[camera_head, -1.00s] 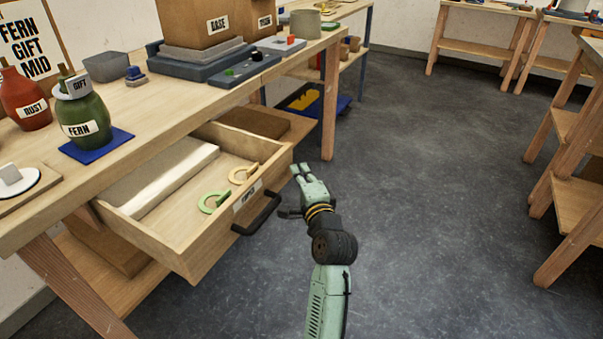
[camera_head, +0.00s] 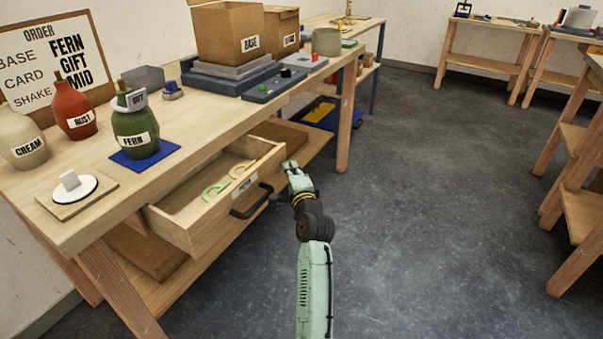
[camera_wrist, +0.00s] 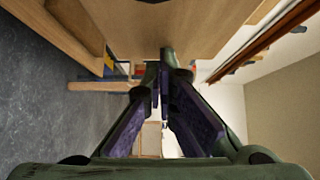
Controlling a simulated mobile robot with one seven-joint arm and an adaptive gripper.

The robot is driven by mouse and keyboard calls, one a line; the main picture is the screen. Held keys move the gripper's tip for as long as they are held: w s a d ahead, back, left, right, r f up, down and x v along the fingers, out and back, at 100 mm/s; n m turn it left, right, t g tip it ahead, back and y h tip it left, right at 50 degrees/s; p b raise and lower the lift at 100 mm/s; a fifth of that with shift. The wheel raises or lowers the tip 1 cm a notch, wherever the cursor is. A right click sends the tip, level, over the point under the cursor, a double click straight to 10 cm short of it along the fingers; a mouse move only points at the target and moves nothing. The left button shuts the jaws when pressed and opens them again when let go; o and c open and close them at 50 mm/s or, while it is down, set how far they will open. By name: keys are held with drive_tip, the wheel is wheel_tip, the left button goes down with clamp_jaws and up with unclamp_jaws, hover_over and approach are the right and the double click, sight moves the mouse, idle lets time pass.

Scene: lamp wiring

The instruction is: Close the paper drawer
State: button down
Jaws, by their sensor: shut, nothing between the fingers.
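The paper drawer (camera_head: 212,228) is a pale wooden drawer under the bench top. It is partly open, with a dark bar handle (camera_head: 249,205) and a small label on its front. Inside lie a green curved piece (camera_head: 214,190) and a yellow curved piece (camera_head: 240,169). The back of the drawer is hidden under the bench top. My gripper (camera_head: 290,168) is shut and empty, just beyond the drawer front near its far corner. I cannot tell whether it touches the front. Its fingers (camera_wrist: 164,88) also show in the wrist view, close to a wooden surface.
The bench top (camera_head: 95,205) holds a green FERN bottle (camera_head: 136,122) on a blue mat, a red bottle (camera_head: 74,112), a cream bottle (camera_head: 22,140) and cardboard boxes (camera_head: 228,35). A bench leg (camera_head: 346,120) stands beyond my gripper.

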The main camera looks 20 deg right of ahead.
sight(248, 150)
drive_tip(key=w+a+p, duration=0.1)
drive_tip(key=w+a, duration=0.2)
drive_tip(key=w+a+p, duration=0.1)
drive_tip(key=w+a, duration=0.2)
drive_tip(key=w, duration=0.1)
drive_tip(key=w+a+p, duration=0.1)
drive_tip(key=w+a, duration=0.2)
drive_tip(key=w, duration=0.1)
drive_tip(key=shift+w+p, duration=0.25)
drive_tip(key=shift+p, duration=0.15)
drive_tip(key=shift+a, duration=0.1)
